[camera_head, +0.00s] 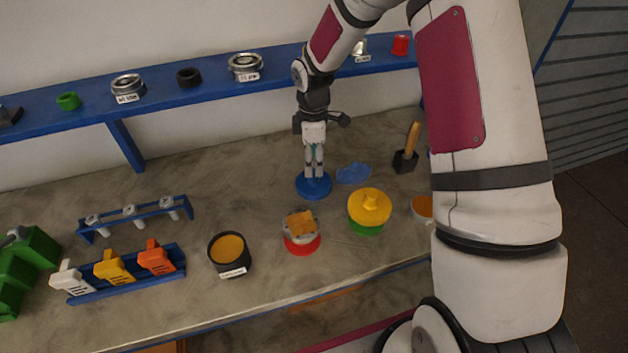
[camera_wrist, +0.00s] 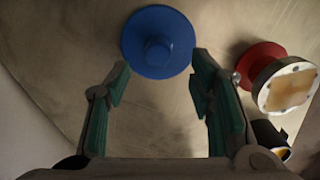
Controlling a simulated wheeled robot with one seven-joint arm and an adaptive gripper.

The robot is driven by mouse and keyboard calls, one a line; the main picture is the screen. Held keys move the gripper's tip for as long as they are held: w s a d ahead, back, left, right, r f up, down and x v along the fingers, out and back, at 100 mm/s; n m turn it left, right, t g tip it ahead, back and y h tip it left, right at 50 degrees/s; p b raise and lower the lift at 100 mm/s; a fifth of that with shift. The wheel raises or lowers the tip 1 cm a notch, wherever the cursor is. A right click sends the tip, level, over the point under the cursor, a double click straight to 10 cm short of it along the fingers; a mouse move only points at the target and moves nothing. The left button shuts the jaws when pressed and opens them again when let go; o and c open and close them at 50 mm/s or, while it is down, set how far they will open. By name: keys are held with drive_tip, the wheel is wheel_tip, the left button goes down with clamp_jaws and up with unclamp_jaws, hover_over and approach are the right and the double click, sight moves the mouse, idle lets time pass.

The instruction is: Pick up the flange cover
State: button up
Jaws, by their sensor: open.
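A round blue flange cover (camera_head: 313,187) with a raised central knob lies on the grey bench. In the wrist view the blue cover (camera_wrist: 158,42) is at the top centre, its knob facing the camera. My gripper (camera_head: 314,171) points down over it in the head view and hides part of the cover and its knob. In the wrist view my gripper (camera_wrist: 160,73) is open and empty, with green-padded fingers apart. The knob lies between the lines of the fingers, a little past their tips in the picture. Contact cannot be told.
Close by are a flat blue piece (camera_head: 353,173), a yellow-topped green vessel (camera_head: 369,210) and a red-based flanged vessel (camera_head: 301,235), also in the wrist view (camera_wrist: 287,84). A black pot (camera_head: 230,256) and a wood-handled tool (camera_head: 408,150) stand farther off. A blue shelf (camera_head: 210,82) runs behind.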

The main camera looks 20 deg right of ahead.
sight(314, 180)
drive_tip(key=shift+w+f+p, duration=0.1)
drive_tip(key=shift+f+p, duration=0.55)
drive_tip(key=shift+f, duration=2.35)
clamp_jaws()
